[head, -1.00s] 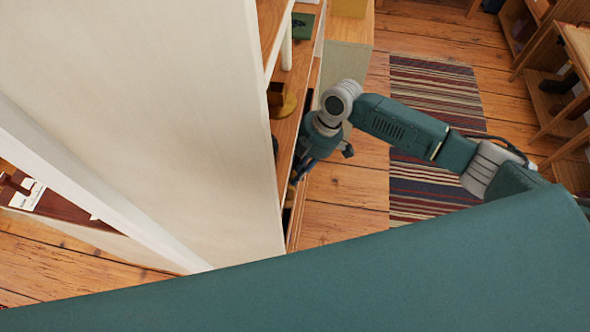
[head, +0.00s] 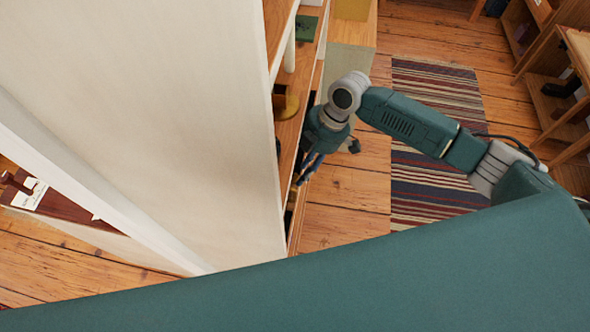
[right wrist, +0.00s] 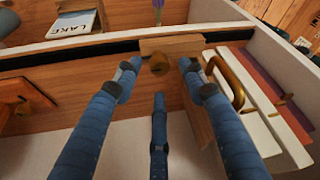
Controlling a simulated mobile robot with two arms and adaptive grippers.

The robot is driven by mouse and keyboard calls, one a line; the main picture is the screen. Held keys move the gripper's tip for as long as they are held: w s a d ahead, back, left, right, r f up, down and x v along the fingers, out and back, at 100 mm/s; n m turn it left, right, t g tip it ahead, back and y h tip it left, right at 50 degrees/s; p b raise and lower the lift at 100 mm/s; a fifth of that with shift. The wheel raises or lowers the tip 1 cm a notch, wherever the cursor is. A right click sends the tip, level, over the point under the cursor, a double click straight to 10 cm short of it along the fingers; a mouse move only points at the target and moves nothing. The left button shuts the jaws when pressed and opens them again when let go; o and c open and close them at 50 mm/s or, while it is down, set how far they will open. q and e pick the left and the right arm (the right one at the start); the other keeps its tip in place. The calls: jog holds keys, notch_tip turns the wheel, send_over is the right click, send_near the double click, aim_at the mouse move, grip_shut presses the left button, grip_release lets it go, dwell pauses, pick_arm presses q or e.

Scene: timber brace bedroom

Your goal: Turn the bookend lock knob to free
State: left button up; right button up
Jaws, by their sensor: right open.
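A small round brown knob (right wrist: 159,64), which looks like the bookend lock knob, sits on a wooden block (right wrist: 184,46) at the shelf front. In the right wrist view my right gripper (right wrist: 157,76) is open. Two blue fingertips are to the left and right of the knob, and a third finger is below it. I cannot tell whether any finger touches the knob. In the head view the right gripper (head: 304,172) is at the shelf's right edge, partly hidden by the cabinet side, and the knob is out of sight. My left gripper is not in view.
A curved brass handle (right wrist: 230,82) and upright books (right wrist: 273,98) are close right of the fingers. Another brown knob (right wrist: 26,106) is at far left. A book marked LAKE (right wrist: 73,23) lies behind.

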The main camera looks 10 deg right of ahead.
jog(key=v, duration=0.9)
jog(key=shift+r, duration=0.35)
jog(key=shift+s+f, duration=0.1)
